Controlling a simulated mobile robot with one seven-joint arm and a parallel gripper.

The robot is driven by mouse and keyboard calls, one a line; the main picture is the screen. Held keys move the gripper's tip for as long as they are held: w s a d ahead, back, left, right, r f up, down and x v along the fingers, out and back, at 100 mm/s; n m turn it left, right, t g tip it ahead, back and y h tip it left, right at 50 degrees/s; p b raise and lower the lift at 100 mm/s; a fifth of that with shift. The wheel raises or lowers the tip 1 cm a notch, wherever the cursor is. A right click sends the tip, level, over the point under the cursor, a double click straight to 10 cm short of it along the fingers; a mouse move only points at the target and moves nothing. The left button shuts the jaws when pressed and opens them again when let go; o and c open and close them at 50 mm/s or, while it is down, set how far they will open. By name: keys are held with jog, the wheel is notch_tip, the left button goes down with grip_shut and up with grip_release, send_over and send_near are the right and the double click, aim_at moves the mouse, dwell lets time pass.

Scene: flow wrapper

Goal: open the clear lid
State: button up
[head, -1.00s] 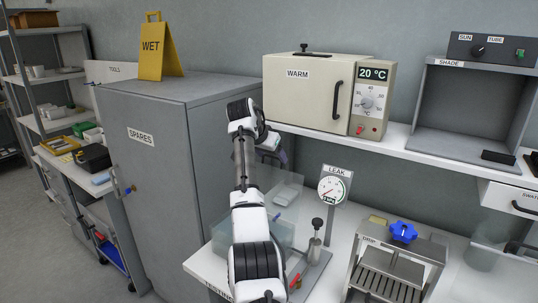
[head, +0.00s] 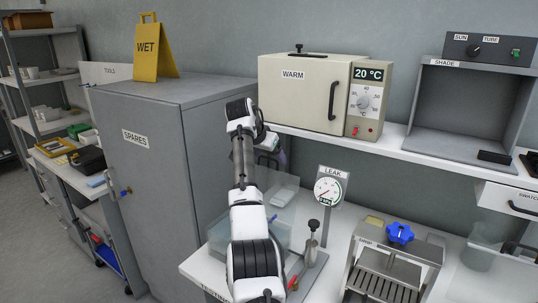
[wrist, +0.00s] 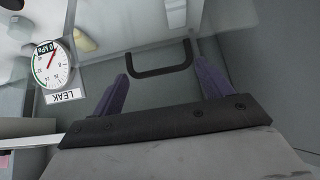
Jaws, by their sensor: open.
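The clear lid (head: 284,190) shows in the head view as a see-through panel that appears raised at a slant above the clear tank (head: 217,237) on the bench. My arm hides part of both. My gripper (head: 277,158) is near the panel's upper edge, mostly hidden behind my wrist. In the wrist view my gripper (wrist: 160,70) is open, its two purple fingers wide apart. A dark U-shaped handle (wrist: 160,71) lies between or just beyond the fingertips. No grip on it shows, and I cannot tell whether a finger touches it.
The LEAK gauge (head: 328,190) stands on a post right of the tank, and a plunger-topped fixture (head: 313,240) is in front of it. A metal press with a blue knob (head: 399,233) is farther right. The SPARES cabinet (head: 150,180) stands left; the WARM oven (head: 300,95) is above.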

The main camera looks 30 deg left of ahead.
jog(key=b+v, duration=0.4)
jog(key=v, duration=1)
jog(key=shift+f, duration=0.1)
